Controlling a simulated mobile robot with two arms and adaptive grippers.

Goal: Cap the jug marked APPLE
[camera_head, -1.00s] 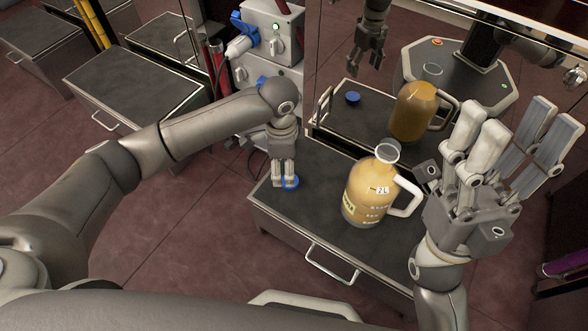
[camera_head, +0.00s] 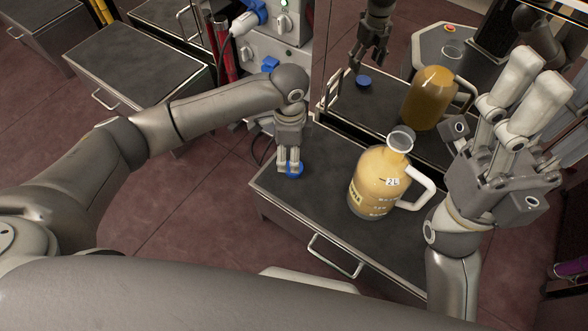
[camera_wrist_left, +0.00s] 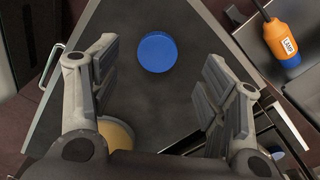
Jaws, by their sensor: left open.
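A jug (camera_head: 376,178) of yellow-orange liquid stands upright on the dark-topped table (camera_head: 330,225). It has a white handle on its right, an open clear neck and a "2L" mark; its name label is too small to read. Part of it shows behind a finger in the left wrist view (camera_wrist_left: 117,132). A round blue cap (camera_head: 296,171) lies flat on the table left of the jug. My left gripper (camera_head: 289,167) is open and points down above it. The cap (camera_wrist_left: 157,52) shows uncovered between the fingers' directions. My right gripper (camera_head: 528,88) is open and empty, right of the jug.
A mirror-like panel behind the table shows a second jug (camera_head: 428,98), cap (camera_head: 364,82) and gripper. A pump cabinet (camera_head: 275,50) stands back left. An orange labelled item (camera_wrist_left: 287,42) is at the wrist view's upper right. The table's front is clear.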

